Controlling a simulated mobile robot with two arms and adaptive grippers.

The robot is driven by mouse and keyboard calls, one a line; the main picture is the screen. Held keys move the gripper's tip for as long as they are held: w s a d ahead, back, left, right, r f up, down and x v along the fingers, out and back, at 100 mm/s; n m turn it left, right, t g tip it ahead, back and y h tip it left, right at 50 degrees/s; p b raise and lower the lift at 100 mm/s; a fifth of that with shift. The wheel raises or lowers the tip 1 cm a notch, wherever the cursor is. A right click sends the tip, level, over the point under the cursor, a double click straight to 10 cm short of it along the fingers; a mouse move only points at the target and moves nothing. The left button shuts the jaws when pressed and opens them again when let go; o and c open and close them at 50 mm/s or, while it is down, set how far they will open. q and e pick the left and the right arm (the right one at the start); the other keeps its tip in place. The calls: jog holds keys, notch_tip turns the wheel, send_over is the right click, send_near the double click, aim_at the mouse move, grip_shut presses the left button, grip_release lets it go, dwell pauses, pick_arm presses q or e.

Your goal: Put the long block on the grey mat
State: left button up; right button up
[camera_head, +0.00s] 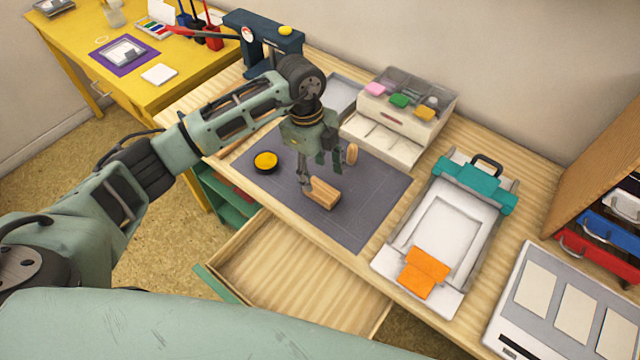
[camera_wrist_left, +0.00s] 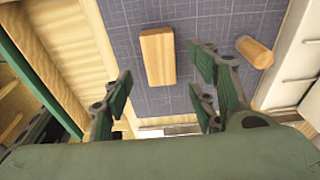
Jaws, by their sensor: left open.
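The long block (camera_head: 323,194) is light wood and lies flat on the grey mat (camera_head: 367,209), near the mat's middle. It also shows in the left wrist view (camera_wrist_left: 157,58). My left gripper (camera_head: 320,174) is open and empty, over the mat beside the block. One fingertip overlaps the block's left end in the head view; I cannot tell whether they touch. In the wrist view the block shows beyond the gap between the open fingers (camera_wrist_left: 160,78). My right gripper is not in view.
A round wooden piece (camera_head: 352,154) stands on the mat behind the gripper. A yellow inkpad (camera_head: 265,162) sits at its left. A white drawer box (camera_head: 385,142) stands behind, and a press tray with a teal clamp (camera_head: 455,215) is at the right. An open drawer (camera_head: 290,275) juts out in front.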

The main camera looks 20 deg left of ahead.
aim_at(315, 185)
pick_arm(q)
jog(key=r, duration=0.6)
jog(key=shift+w+a+b, duration=0.1)
jog(key=shift+a+b, duration=0.2)
jog(key=shift+a, duration=0.1)
jog(key=shift+f, duration=0.1)
